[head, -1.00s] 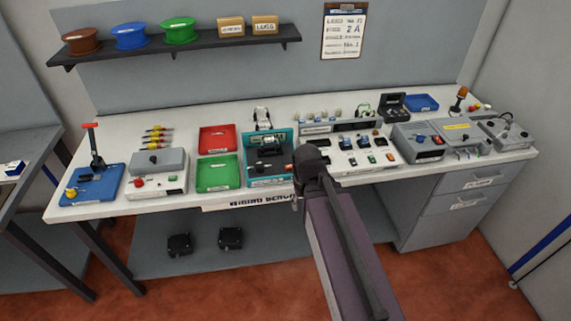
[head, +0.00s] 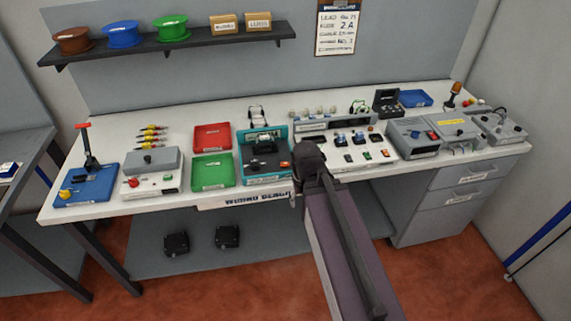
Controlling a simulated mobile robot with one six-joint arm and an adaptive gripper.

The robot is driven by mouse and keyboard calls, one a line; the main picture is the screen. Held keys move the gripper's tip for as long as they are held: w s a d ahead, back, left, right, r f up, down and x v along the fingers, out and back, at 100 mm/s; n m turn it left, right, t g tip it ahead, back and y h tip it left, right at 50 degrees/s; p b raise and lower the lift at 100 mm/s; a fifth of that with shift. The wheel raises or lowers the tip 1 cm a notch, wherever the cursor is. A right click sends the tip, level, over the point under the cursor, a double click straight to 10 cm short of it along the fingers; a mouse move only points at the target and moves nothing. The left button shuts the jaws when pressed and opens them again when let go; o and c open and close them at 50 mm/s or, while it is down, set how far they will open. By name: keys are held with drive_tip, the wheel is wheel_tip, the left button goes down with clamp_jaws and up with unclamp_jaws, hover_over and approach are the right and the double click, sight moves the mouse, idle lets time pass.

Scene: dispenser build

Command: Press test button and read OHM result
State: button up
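A grey tester box (head: 412,138) with a small red display stands on the right half of the bench. Its display is too small to read, and no OHM value can be made out. Left of it lies a pale panel (head: 345,158) with several small red, green and orange parts. I cannot tell which part is the test button. My arm reaches up from the bottom to a dark joint at the bench's front edge, right of a teal open box (head: 264,180) with dark parts in it. My gripper's fingers do not show.
The white bench (head: 105,208) is crowded. Red (head: 211,137) and green (head: 212,172) trays, a grey box with a red knob (head: 152,162) and a blue base with a lever (head: 87,187) stand at left. A clipboard (head: 336,26) hangs above. Drawers (head: 452,195) sit below right.

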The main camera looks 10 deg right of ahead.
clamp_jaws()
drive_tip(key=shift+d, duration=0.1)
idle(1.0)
